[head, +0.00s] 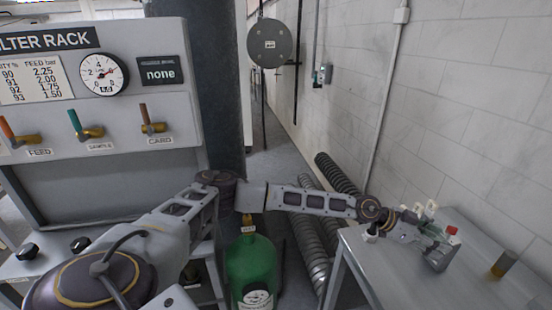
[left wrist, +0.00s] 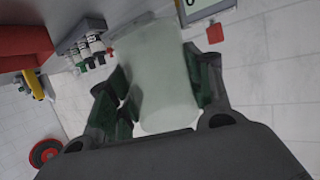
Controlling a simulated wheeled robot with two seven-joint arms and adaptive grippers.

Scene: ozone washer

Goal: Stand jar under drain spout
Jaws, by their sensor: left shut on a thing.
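In the left wrist view, a pale translucent jar (left wrist: 155,75) stands between the dark green finger pads of my left gripper (left wrist: 160,88). The gripper is shut on it, with a pad against each side. The jar is hard to make out there. I cannot pick out a drain spout in either view. My right gripper is not in view.
The right table (head: 386,262) carries a small container with amber contents (head: 503,265). A green gas cylinder (head: 250,262) and corrugated hoses (head: 309,240) stand left of it. The filter rack (head: 95,85) with several valves is at left. The white wall (head: 470,100) bounds the right.

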